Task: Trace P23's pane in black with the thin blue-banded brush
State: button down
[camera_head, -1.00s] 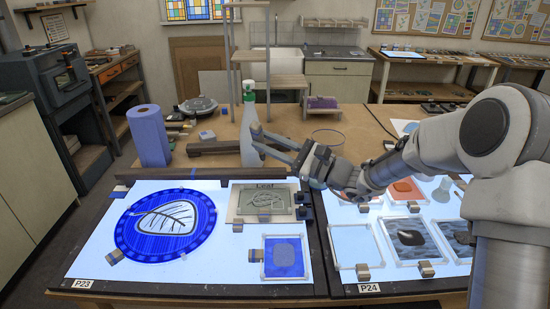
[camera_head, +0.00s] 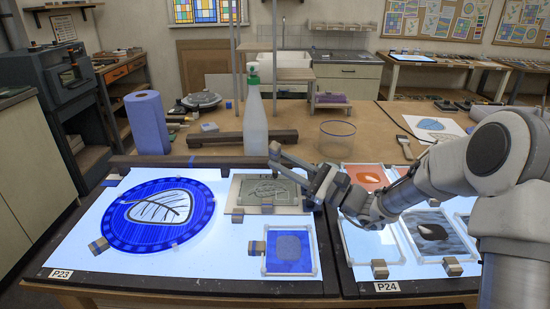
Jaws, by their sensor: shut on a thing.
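P23's pane (camera_head: 118,226) is a round blue glass on the lit table at left, with a pale leaf, dark outline and dark veins. The P23 label (camera_head: 60,274) is at the table's front left corner. My gripper (camera_head: 274,156) is above the back right of this light table, right of the pane and apart from it. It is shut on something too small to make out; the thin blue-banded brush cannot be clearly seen. A leaf pattern card (camera_head: 240,200) lies below the gripper. A small framed blue square pane (camera_head: 289,247) lies nearer the front.
A spray bottle (camera_head: 255,125) stands behind the gripper. A dark bar (camera_head: 225,139) lies behind the table. A blue paper roll (camera_head: 148,122) stands at back left. Small blocks sit around the panes. The P24 light table (camera_head: 365,268) adjoins at right.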

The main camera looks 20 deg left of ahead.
jog(key=shift+s+d, duration=0.15)
jog(key=shift+d, duration=1)
jog(key=shift+s+a, duration=0.1)
jog(key=shift+s, duration=0.15)
jog(key=s+a, duration=0.4)
jog(key=a, duration=0.4)
jog(key=shift+s+f+b, duration=0.15)
jog(key=shift+s+b, duration=0.15)
jog(key=shift+b, duration=0.15)
jog(key=shift+f, duration=0.1)
jog(key=shift+f, duration=0.1)
jog(key=shift+f+b, duration=0.25)
jog(key=shift+b, duration=0.1)
jog(key=shift+d, duration=0.1)
